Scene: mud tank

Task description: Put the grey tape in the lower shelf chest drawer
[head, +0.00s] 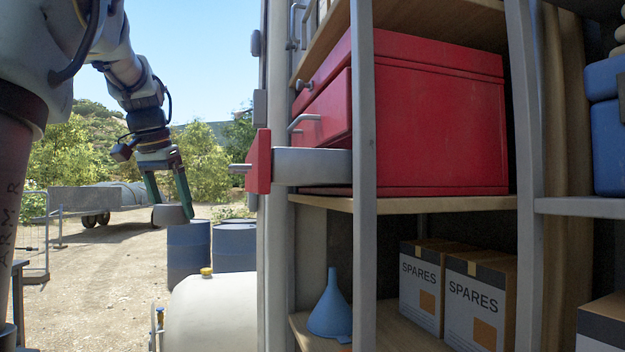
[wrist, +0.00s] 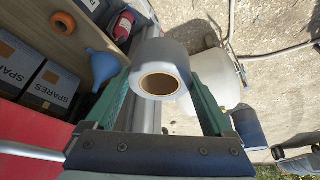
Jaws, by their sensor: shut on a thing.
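My gripper (head: 170,198) is shut on the grey tape (head: 171,216) and holds it in the air, left of the shelf unit. In the wrist view the tape (wrist: 160,56) sits between the green fingertips (wrist: 160,82), its brown core facing the camera. The red chest (head: 440,115) stands on a shelf. Its lowest drawer (head: 312,166) is pulled out to the left, with a grey side and a red front (head: 259,162). The gripper is apart from the drawer, to its left. The inside of the drawer is hidden in the head view.
The upper drawers look shut. Below are a blue funnel (head: 331,308) and SPARES boxes (head: 474,300). A white tank (head: 213,312) and blue barrels (head: 188,255) stand on the ground. An orange roll (wrist: 62,22) and red extinguisher (wrist: 124,24) show in the wrist view.

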